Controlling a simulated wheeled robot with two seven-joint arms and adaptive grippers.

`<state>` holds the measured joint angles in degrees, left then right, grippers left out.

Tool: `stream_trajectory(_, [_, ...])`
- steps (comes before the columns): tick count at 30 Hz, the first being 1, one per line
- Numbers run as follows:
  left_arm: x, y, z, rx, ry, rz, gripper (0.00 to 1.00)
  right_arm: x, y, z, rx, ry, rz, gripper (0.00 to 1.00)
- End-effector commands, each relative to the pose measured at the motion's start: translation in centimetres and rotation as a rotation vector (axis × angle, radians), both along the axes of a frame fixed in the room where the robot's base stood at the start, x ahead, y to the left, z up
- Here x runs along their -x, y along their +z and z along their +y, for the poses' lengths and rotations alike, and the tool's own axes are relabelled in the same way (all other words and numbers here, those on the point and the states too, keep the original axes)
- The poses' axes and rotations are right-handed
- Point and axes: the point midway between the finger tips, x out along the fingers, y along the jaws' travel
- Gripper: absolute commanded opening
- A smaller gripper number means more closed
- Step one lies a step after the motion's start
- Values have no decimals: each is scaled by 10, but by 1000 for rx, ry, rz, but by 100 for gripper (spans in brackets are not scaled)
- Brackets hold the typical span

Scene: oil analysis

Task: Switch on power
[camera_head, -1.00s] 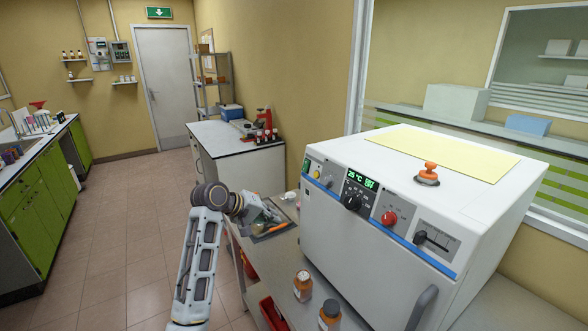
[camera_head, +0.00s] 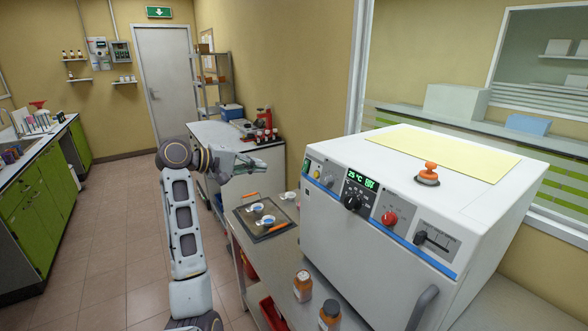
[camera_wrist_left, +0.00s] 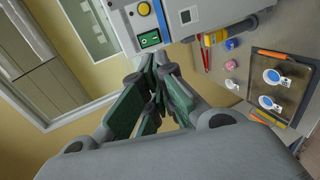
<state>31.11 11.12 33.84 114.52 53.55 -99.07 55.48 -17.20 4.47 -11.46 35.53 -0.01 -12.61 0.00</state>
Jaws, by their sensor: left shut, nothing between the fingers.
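The white machine (camera_head: 372,232) stands on the bench at right, with its control panel facing left. The panel carries a green display (camera_head: 361,179) lit with "25 °C", a black knob, a red knob and a slider. In the left wrist view, a green rocker switch (camera_wrist_left: 150,39) sits on the panel below a yellow button (camera_wrist_left: 144,9). My right gripper is not in view.
A dark tray (camera_head: 243,215) with small white dishes and orange-handled tools lies on the bench left of the machine. Orange bottles (camera_head: 303,286) stand in front of it. An orange-handled plug (camera_head: 428,173) rests on the machine top. Open floor lies at left.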

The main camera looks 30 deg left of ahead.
Motion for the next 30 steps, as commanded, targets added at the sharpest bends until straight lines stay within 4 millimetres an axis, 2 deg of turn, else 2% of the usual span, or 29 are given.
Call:
stream_trajectory(17, [-2, 2, -1, 9, 0, -3, 0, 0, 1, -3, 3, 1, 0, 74])
stream_trajectory(23, [-13, -2, -8, 10, -1, -2, 0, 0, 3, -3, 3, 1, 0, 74])
stream_trajectory(30, [-37, -11, -22, 10, -1, -2, 0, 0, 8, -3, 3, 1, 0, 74])
